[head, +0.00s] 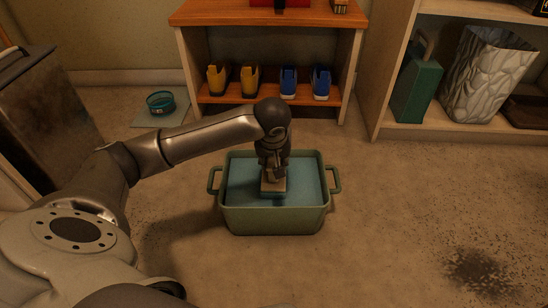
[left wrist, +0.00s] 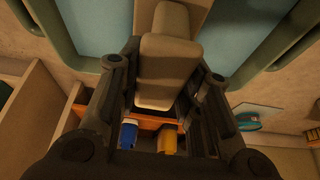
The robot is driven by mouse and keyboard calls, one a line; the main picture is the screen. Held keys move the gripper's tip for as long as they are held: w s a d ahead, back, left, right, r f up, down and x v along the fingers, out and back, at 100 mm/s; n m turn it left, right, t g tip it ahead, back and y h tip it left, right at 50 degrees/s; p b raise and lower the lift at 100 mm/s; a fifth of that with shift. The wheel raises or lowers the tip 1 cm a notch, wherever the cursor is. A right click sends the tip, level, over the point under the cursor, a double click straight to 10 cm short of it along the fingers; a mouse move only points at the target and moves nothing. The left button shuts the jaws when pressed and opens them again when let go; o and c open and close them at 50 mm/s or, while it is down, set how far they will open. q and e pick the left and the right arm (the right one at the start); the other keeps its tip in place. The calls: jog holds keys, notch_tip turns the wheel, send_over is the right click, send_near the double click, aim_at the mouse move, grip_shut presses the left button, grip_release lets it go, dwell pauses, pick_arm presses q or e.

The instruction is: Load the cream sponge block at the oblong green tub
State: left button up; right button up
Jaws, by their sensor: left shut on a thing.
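The oblong green tub (head: 274,222) stands on the floor in the middle of the head view, with a handle at each end and a flat blue surface inside. My left gripper (head: 272,172) points down over the tub. It is shut on the cream sponge block (head: 274,185), which is inside the tub's outline from above. In the left wrist view the block (left wrist: 165,72) sits between the fingers of my gripper (left wrist: 165,85). A second pale shape shows beyond it; I cannot tell whether it is part of the block. Whether the block touches the blue surface is unclear.
A wooden shelf (head: 265,102) with yellow and blue shoe-like items stands behind the tub. A pale shelf (head: 455,132) at the right holds a green box (head: 417,90) and a crumpled bin (head: 485,75). A teal bowl (head: 160,102) lies back left.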

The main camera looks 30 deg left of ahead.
dwell(0.6)
pick_arm(q)
notch_tip(320, 180, up, 7)
jog(key=p, duration=0.6)
dwell(0.3)
